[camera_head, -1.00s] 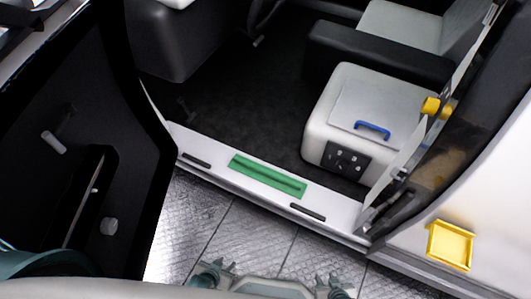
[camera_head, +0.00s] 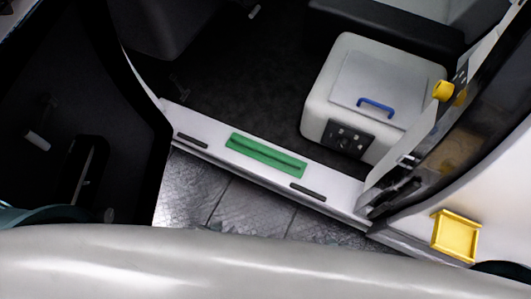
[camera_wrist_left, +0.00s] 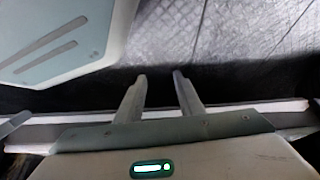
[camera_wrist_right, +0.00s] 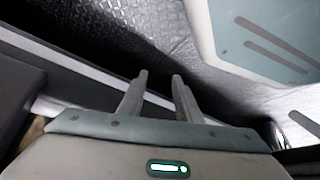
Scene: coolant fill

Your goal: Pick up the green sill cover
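The green sill cover (camera_head: 265,155) is a long flat strip with a darker line along its middle. It lies on the white door sill (camera_head: 225,143) in the head view, slightly tilted in the picture. Neither gripper shows in the head view, where my own pale body covers the bottom. In the left wrist view my left gripper (camera_wrist_left: 158,80) has its two fingers apart with nothing between them. In the right wrist view my right gripper (camera_wrist_right: 160,78) also has its fingers apart and empty. The green cover is in neither wrist view.
A white box (camera_head: 372,95) with a blue handle (camera_head: 376,107) stands inside the car behind the sill. The dark open door (camera_head: 85,130) is at the left. A yellow open flap (camera_head: 456,235) is on the white body at right. Grey textured floor (camera_head: 235,205) lies before the sill.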

